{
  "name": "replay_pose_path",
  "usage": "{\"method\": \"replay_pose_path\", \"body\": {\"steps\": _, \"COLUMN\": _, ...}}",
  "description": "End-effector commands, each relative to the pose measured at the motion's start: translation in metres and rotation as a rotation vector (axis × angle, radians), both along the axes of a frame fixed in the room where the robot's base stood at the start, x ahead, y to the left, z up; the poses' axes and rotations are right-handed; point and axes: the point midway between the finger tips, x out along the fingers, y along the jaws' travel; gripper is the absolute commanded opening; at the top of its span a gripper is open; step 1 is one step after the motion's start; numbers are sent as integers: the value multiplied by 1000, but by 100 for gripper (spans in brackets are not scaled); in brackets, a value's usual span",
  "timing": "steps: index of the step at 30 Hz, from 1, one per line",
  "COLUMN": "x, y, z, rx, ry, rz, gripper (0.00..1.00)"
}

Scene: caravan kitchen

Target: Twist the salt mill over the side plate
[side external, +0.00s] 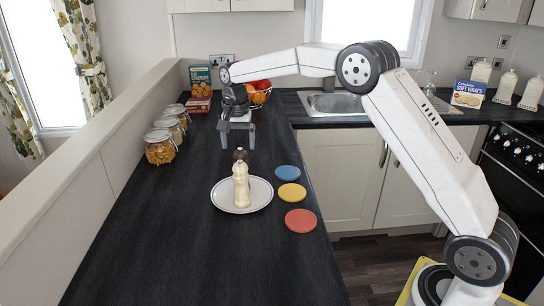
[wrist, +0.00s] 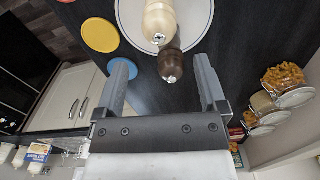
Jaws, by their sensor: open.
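A cream mill (side external: 241,188) stands upright; in the side external view it overlaps the white side plate (side external: 222,197). A dark brown mill (side external: 240,155) stands just behind it, mostly hidden there. In the wrist view the cream mill (wrist: 160,18) appears over the plate (wrist: 205,22), and the brown mill (wrist: 171,66) is beside it, nearer my gripper. The pictures carry no label telling which holds salt. My gripper (side external: 238,143) is open and empty, fingers down, above and behind the mills. In the wrist view the brown mill's top shows between my fingers (wrist: 163,66).
Blue (side external: 287,172), yellow (side external: 292,195) and red (side external: 300,220) discs lie right of the plate. Glass jars (side external: 160,148) line the left edge by the low wall. A fruit bowl (side external: 259,95) and boxes (side external: 200,82) stand behind. The front counter is clear.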

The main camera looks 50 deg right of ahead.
Motion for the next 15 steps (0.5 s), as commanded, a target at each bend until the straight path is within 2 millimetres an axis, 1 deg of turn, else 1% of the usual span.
{"method": "replay_pose_path", "body": {"steps": 15, "x": 0, "y": 0, "z": -8, "rx": 1, "ry": 1, "rz": 721, "gripper": 91}}
